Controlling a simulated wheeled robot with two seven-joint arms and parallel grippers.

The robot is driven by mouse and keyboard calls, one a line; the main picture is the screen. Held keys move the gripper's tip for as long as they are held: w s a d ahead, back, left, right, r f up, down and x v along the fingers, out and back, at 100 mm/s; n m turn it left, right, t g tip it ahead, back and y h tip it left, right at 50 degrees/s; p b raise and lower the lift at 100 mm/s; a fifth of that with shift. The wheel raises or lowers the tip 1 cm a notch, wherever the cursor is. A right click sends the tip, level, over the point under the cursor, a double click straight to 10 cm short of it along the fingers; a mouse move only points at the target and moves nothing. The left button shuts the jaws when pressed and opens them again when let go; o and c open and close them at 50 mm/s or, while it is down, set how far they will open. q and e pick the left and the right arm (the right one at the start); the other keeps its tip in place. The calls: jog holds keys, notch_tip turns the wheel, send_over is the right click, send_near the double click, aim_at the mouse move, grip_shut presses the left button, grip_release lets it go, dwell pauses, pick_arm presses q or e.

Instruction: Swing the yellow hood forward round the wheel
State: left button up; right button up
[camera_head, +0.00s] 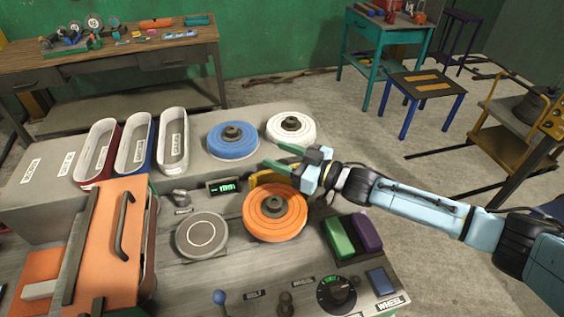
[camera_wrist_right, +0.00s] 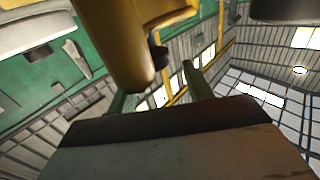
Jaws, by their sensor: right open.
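The yellow hood (camera_head: 262,178) shows as a curved piece at the back edge of the orange wheel (camera_head: 274,222), which lies flat on the grey machine top. Part of the hood is hidden behind my right gripper and the wheel. My right gripper (camera_head: 276,157) is open, with its green fingers pointing left just behind the hood. In the right wrist view, a yellow rounded piece (camera_wrist_right: 112,42), likely the hood, is close in front of the open right gripper (camera_wrist_right: 158,90). I see no clear contact. My left gripper is not in view.
A blue disc (camera_head: 232,139) and a white disc (camera_head: 291,128) lie behind the wheel. A grey disc (camera_head: 202,234) is to its left. Green (camera_head: 339,238) and purple (camera_head: 366,232) blocks and a dial (camera_head: 336,292) are in front right. An orange panel with a handle (camera_head: 124,225) stands left.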

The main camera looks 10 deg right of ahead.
notch_tip(320, 180, up, 8)
jog(key=shift+f, duration=0.25)
